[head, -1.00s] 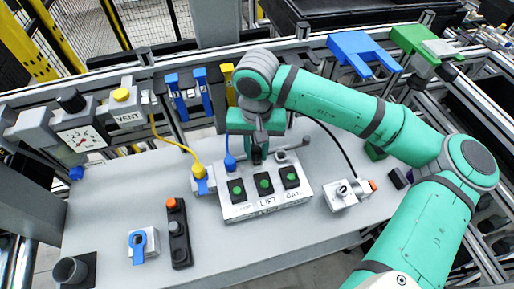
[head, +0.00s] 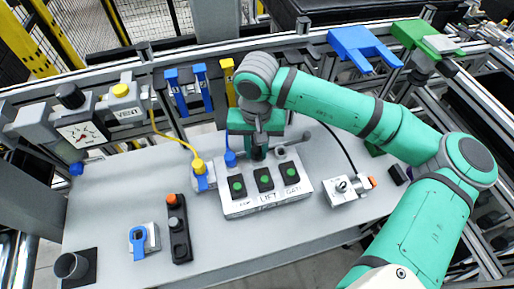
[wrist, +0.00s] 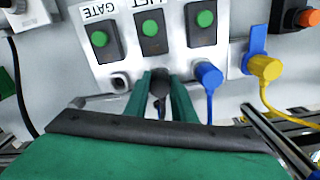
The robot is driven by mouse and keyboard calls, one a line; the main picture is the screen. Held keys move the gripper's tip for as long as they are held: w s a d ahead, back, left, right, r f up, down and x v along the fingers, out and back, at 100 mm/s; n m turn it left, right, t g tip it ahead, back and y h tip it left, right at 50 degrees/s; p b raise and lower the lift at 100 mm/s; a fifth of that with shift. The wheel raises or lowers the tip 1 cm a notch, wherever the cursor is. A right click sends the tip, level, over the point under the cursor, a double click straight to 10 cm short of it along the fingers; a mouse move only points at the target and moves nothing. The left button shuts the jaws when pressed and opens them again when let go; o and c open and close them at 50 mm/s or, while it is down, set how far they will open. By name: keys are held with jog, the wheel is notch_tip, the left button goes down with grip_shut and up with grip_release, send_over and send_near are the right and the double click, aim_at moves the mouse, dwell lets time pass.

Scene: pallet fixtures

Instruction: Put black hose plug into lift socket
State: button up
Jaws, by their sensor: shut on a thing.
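The white panel (head: 270,207) has three dark blocks with green buttons, and the middle one is labelled LIFT (head: 267,197). My gripper (head: 258,152) is just behind the LIFT block. In the wrist view my gripper (wrist: 161,82) is shut on the black hose plug (wrist: 159,80), at the panel's edge in line with the LIFT button (wrist: 150,28). The fingers and plug hide the lift socket, so I cannot tell whether the plug is inside it. The GATE socket (wrist: 119,83) shows beside it, empty.
A blue plug (wrist: 208,76) sits in the socket on the other side, close to my finger. A yellow plug (head: 199,166) stands on a separate block. A grey box (head: 345,191) with an orange knob is on the right.

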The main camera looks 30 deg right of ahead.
aim_at(256, 149)
jog(key=o, duration=1.1)
jog(key=shift+o, duration=0.2)
jog(key=shift+r, duration=0.1)
notch_tip(256, 149, up, 11)
jog(key=shift+f, duration=0.2)
